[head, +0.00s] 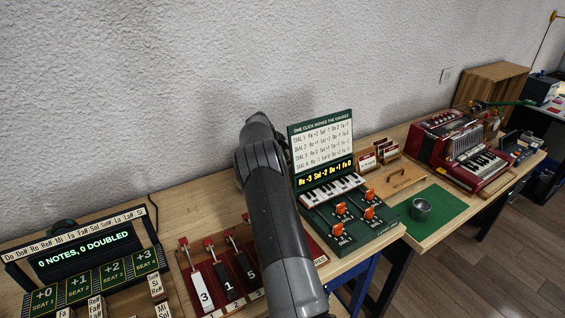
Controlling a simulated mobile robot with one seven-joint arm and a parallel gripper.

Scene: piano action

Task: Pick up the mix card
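A small wooden rack (388,148) holds several upright cards with dark red and white faces, just right of the green dial panel. A white card (367,161) with a red part stands at the front left of this group. The print on these cards is too small to read, so I cannot tell which one is the mix card. My arm reaches up across the middle of the view, left of the panel. A dark part at its far end (284,143) shows beside the arm, but the fingers are hidden. The cards stand to the right of it, apart from it.
The green dial console (340,220) with orange knobs stands between my arm and the cards. Levers (208,262) stand left.

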